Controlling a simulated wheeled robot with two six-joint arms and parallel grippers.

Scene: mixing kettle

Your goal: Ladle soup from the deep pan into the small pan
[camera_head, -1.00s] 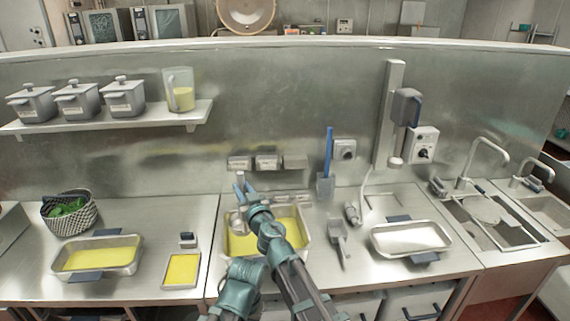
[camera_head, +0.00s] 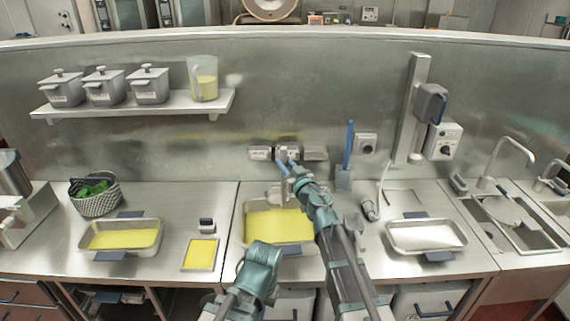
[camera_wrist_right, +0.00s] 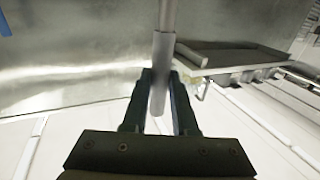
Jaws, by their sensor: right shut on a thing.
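A deep pan (camera_head: 240,229) holding yellow soup is set in the middle of the counter. A small rectangular pan (camera_head: 184,262) with a yellow filling lies to its left. My right gripper (camera_head: 288,166) is above the back of the deep pan. In the right wrist view, my right gripper (camera_wrist_right: 160,92) is shut on a grey rod-like handle (camera_wrist_right: 163,50), which looks like the ladle's. The ladle's bowl cannot be made out, and my right arm hides the deep pan's right side. My left gripper does not show.
A wider pan with yellow filling (camera_head: 85,240) stands at the left, near a basket (camera_head: 97,200). A pan with white contents (camera_head: 458,245) stands at the right, before the sink. A blue-handled tool (camera_head: 348,145) stands upright at the back wall. A shelf (camera_head: 150,108) holds several lidded pots.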

